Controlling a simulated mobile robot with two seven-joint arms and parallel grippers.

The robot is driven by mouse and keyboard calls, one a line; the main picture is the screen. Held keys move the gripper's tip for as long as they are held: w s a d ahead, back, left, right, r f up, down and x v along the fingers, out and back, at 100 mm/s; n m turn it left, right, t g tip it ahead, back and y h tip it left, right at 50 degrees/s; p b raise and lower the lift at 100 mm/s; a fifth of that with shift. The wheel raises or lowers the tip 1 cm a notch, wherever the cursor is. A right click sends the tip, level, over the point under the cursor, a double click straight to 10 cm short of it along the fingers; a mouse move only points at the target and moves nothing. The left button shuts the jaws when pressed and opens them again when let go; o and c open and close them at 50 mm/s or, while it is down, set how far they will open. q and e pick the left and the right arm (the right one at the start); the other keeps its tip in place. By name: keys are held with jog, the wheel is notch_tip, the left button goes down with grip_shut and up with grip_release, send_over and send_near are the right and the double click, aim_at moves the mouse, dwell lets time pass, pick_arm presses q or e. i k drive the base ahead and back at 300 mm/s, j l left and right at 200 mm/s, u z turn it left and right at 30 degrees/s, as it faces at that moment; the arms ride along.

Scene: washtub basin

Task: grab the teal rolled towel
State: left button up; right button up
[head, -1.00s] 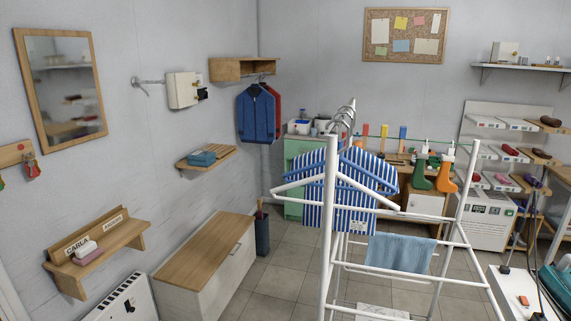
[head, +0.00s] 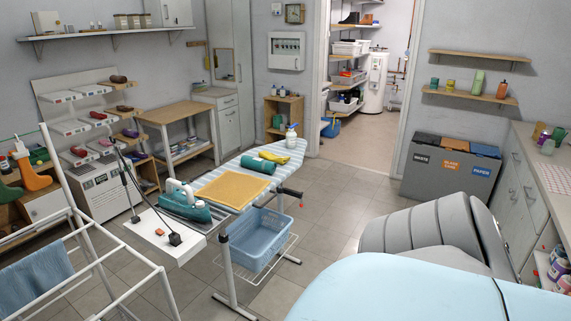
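The teal rolled towel (head: 258,164) lies on the ironing board (head: 290,150), towards its far half. A yellow rolled item (head: 273,157) lies just behind it, and a flat yellow cloth (head: 234,188) lies in front of it. Neither of my grippers shows in the head view.
A teal iron (head: 187,203) stands on the board's near left end. A blue basket (head: 258,238) sits on the rack below. A white drying rack (head: 85,232) is at left. Large light-blue and grey shapes fill the lower right. Floor (head: 323,176) beyond the board is clear.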

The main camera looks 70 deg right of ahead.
aim_at(256, 163)
jog(key=z, duration=1.95)
jog(key=u, duration=0.35)
jog(key=i+l+u, duration=0.1)
jog(key=u, duration=0.25)
jog(key=l+u, duration=0.1)
jog(key=u, duration=0.25)
jog(key=i+l+u, duration=0.25)
jog(key=l+u, duration=0.2)
jog(key=l, duration=0.2)
jog(key=i+l+u, duration=0.1)
jog(key=l+u, duration=0.3)
jog(key=l, duration=0.4)
jog(key=i+l+u, duration=0.15)
jog(key=l, duration=0.45)
jog(key=l+u, duration=0.1)
jog(key=l, duration=0.95)
